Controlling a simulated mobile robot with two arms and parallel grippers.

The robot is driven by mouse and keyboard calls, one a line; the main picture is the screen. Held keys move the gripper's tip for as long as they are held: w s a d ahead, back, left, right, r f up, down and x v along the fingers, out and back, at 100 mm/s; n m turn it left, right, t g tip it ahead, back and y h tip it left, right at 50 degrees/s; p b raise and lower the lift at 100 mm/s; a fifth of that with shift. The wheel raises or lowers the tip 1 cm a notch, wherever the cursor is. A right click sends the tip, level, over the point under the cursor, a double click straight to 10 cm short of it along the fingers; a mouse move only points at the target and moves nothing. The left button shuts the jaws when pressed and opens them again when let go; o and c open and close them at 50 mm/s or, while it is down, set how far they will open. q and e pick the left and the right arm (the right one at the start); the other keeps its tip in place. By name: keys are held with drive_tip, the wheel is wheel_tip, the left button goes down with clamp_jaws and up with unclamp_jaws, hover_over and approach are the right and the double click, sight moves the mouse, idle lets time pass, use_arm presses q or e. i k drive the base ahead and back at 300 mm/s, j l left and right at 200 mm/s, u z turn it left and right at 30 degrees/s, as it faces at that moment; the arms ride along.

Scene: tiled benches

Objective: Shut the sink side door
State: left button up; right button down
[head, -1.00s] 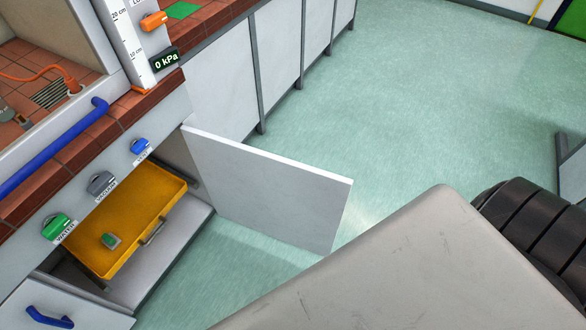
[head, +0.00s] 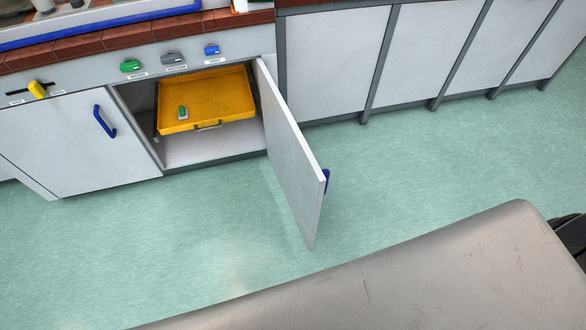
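A white cabinet door (head: 288,150) stands wide open, swung out into the room from its right-hand hinge side. A blue handle (head: 326,181) shows at its outer edge, on the face turned to the right. The cabinet opening holds a yellow tray (head: 215,101) with a small green and white item (head: 182,112) in it. A second white door (head: 75,140) to the left is shut and has a blue handle (head: 104,121). Neither of my grippers is in view.
Green, grey and blue knobs sit on the panel above the opening, with a yellow lever (head: 38,89) further left. Shut bench panels (head: 335,60) run to the right. The green floor (head: 400,160) around the open door is clear. My own grey body fills the bottom right.

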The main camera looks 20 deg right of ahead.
sight(304, 184)
drive_tip(key=i+l+u, duration=0.1)
drive_tip(key=l+u, duration=0.3)
drive_tip(key=l, duration=0.7)
drive_tip(key=l+u, duration=0.4)
drive_tip(key=l, duration=0.7)
drive_tip(key=k, duration=0.05)
